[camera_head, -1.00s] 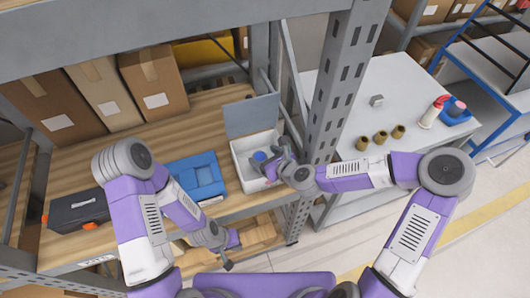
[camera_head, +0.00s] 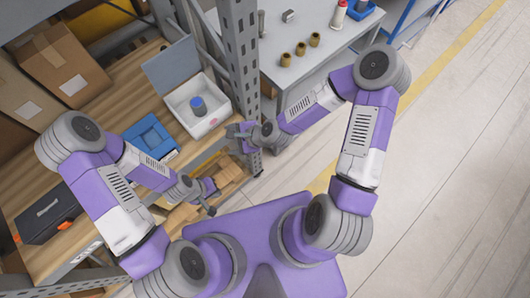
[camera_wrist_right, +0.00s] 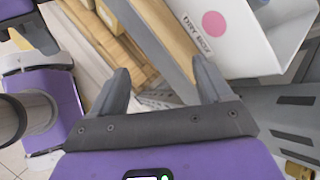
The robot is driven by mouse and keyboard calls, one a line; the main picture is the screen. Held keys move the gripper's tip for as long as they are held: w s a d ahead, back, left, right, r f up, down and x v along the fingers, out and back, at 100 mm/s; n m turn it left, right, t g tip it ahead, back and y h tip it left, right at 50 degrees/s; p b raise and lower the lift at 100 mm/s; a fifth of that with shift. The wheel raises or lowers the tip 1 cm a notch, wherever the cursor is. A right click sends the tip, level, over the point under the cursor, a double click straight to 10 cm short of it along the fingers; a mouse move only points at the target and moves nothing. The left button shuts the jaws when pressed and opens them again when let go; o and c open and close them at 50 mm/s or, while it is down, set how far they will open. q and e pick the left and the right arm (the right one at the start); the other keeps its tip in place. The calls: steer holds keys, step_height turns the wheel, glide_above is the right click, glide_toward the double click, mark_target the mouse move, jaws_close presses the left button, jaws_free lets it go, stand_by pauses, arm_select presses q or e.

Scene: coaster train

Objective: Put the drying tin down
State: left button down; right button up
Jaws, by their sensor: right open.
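A small blue cylinder (camera_head: 197,105), which looks like the tin, stands inside an open white box (camera_head: 216,122) on the wooden shelf. The box has a raised grey lid (camera_head: 171,67). In the right wrist view, the box's white side (camera_wrist_right: 238,48) shows a pink dot and printed lettering; the cylinder is not seen there. My right gripper (camera_head: 234,132) is open and empty, just outside the box's front right corner; its spread fingers (camera_wrist_right: 160,88) also show in the wrist view. My left gripper (camera_head: 210,205) hangs in front of the shelf edge, low; its jaws are too small to judge.
A blue tray (camera_head: 147,137) lies left of the box, and a dark toolbox (camera_head: 47,217) farther left. Cardboard boxes (camera_head: 65,70) stand behind. A grey perforated post (camera_head: 241,45) rises right of the box. Several brass-coloured cylinders (camera_head: 300,48) stand on the grey table beyond.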

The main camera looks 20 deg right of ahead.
steer(key=s+d+f+n+g+h, duration=0.3)
steer(key=s+d+f+n, duration=0.5)
steer(key=s+f+n, duration=0.3)
steer(key=s+n+g, duration=0.1)
steer(key=s+n, duration=0.1)
steer(key=n, duration=0.2)
steer(key=shift+f+g, duration=0.3)
steer(key=shift+g, duration=0.1)
steer(key=shift+f, duration=0.1)
step_height(320, 180, down, 3)
steer(key=b, duration=0.3)
steer(key=shift+w, duration=0.1)
steer(key=shift+c, duration=0.3)
